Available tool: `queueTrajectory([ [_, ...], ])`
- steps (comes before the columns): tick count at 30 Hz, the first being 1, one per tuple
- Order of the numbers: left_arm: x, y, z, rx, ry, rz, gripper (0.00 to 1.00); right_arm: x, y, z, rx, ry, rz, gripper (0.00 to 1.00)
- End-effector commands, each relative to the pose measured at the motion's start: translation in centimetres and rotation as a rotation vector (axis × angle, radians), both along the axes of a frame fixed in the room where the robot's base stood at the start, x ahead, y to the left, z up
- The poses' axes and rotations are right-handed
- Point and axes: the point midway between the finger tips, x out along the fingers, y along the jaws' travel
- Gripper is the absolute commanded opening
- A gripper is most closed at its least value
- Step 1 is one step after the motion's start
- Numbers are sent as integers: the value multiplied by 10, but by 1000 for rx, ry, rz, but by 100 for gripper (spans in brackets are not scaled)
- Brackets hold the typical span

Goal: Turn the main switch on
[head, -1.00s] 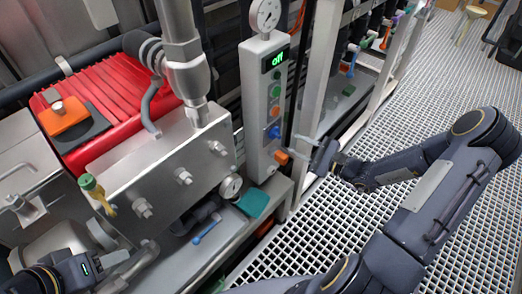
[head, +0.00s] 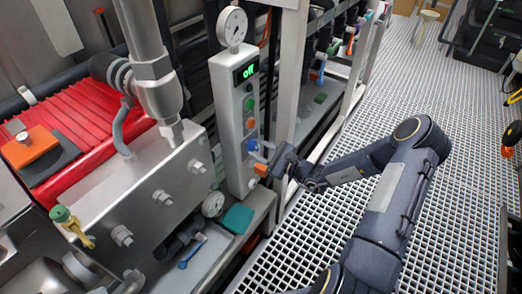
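The grey control box (head: 236,125) stands upright in the middle of the head view. Its small display (head: 246,71) reads "off" in green. Below it is a column of coloured buttons, with a blue knob (head: 251,145) low on the front and an orange switch-like part (head: 260,169) at the bottom right. No label shows which one is the main switch. My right gripper (head: 260,152) is just right of the box, its fingers apart and pointing at the blue knob, just above the orange part. Whether they touch the knob is unclear. My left gripper is out of view.
A round gauge (head: 232,27) sits on top of the box. A steel post (head: 291,75) stands close behind my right gripper. The red ribbed unit (head: 75,130) and a bolted steel block (head: 150,190) are at left. The grating floor (head: 385,75) at right is open.

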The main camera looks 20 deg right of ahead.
Motion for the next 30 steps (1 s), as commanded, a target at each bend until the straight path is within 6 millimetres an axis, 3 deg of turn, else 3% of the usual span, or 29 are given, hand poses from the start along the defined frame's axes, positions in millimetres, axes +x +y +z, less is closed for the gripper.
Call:
queueTrajectory([
  [3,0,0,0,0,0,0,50,0,0,0,0,0,0,31],
  [10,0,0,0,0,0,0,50,0,0,0,0,0,0,1],
  [22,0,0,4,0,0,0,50,0,-1,1,34,20,0,0],
  [30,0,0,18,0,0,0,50,0,-2,3,174,103,-1,0],
])
